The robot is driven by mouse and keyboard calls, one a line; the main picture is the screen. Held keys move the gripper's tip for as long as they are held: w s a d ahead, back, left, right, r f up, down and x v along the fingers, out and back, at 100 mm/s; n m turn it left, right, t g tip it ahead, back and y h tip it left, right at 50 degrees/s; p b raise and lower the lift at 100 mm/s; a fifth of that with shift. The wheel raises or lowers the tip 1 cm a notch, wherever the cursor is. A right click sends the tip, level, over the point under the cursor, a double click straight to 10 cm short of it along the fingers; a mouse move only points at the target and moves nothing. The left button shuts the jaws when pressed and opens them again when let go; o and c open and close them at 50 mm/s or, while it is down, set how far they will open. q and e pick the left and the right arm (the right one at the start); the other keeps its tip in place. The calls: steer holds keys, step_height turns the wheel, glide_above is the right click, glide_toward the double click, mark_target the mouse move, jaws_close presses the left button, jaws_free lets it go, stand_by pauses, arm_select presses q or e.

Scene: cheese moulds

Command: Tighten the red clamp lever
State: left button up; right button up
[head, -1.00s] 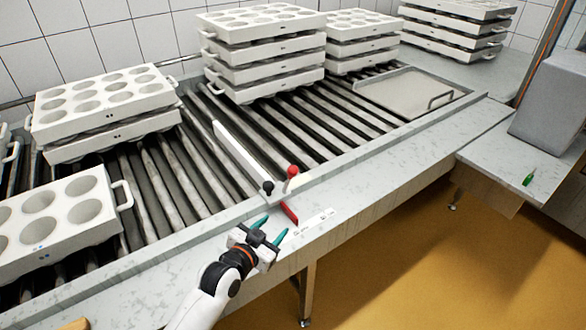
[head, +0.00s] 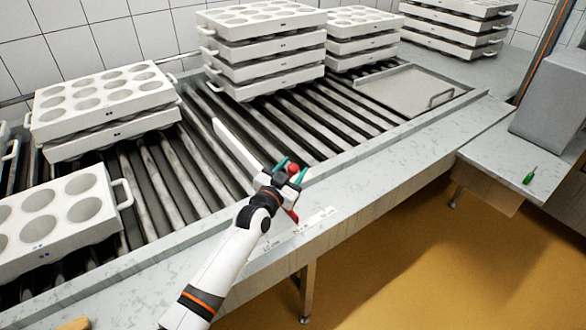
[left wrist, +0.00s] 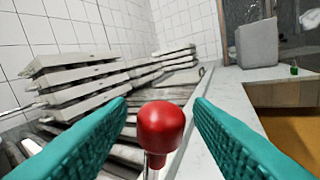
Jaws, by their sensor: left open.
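The red clamp lever's round knob (left wrist: 161,127) stands upright on its stem between the two teal fingers in the left wrist view. My left gripper (head: 291,168) is open, with a finger on either side of the knob and gaps showing between. In the head view the knob (head: 293,169) is partly hidden by the gripper. A red part (head: 293,215) shows just below the gripper at the conveyor's front rail. The white guide bar (head: 236,148) runs from there back over the rollers. The black knob is hidden behind my gripper. My right gripper is out of view.
Stacks of white cheese moulds stand on the rollers at the left (head: 100,105) and at the back (head: 265,55). A flat tray (head: 405,92) lies at the far right of the conveyor. A marked scale strip (head: 313,221) lies on the front ledge.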

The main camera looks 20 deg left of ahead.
arm_select(q)
steer(key=shift+w+d, duration=0.1)
steer(key=shift+w, duration=0.25)
steer(key=shift+c, duration=0.6)
jaws_close()
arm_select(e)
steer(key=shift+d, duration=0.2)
arm_select(q)
steer(key=shift+f, duration=0.1)
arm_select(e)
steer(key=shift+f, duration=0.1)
